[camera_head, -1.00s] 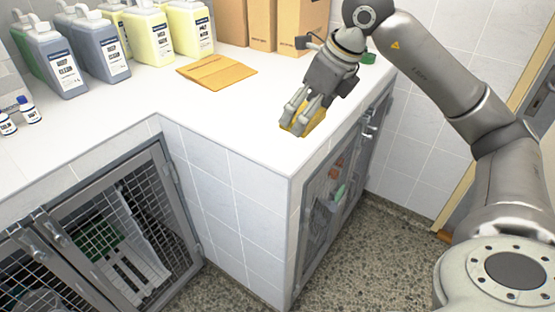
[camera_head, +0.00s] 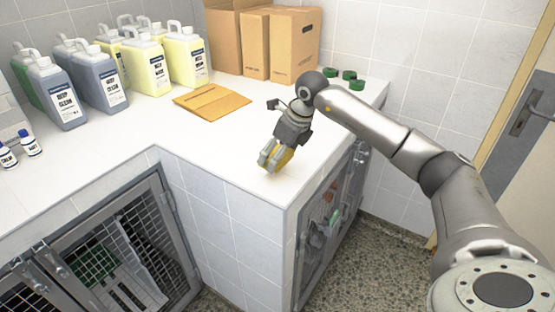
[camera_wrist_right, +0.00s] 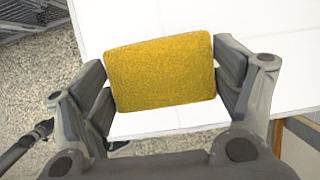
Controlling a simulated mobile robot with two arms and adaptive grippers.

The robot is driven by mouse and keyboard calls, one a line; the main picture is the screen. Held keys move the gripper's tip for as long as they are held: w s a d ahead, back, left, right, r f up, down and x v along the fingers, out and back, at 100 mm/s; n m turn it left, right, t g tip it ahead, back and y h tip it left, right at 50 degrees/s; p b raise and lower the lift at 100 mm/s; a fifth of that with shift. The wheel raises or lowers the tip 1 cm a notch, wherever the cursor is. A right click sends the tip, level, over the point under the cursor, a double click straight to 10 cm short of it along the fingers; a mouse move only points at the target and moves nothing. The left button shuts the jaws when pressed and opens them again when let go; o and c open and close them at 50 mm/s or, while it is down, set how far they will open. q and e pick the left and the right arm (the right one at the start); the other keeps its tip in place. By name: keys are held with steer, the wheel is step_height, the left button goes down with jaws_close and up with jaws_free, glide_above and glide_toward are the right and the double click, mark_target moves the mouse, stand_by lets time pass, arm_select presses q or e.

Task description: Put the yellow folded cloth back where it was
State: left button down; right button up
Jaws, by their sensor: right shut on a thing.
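The yellow folded cloth (camera_wrist_right: 160,72) is held between the two fingers of my right gripper (camera_wrist_right: 165,90) in the right wrist view. In the head view the right gripper (camera_head: 275,160) is over the white counter near its front corner, and the cloth (camera_head: 286,157) shows partly behind the fingers. I cannot tell whether the cloth touches the counter. My left gripper is not in view.
An orange-brown flat folder or envelope (camera_head: 212,101) lies on the white counter (camera_head: 190,135). Several jugs (camera_head: 140,66) and cardboard boxes (camera_head: 268,42) stand along the back. Green round items (camera_head: 349,75) lie at the back right. Mesh-doored kennels (camera_head: 115,255) are below.

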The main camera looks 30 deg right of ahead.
steer(key=shift+w+f, duration=0.25)
steer(key=shift+f, duration=0.1)
step_height(320, 180, down, 2)
steer(key=shift+p, duration=0.9)
steer(key=shift+f, duration=0.5)
steer(key=shift+f, duration=0.1)
steer(key=shift+f, duration=0.15)
steer(key=o, duration=0.9)
steer(key=shift+c, duration=0.2)
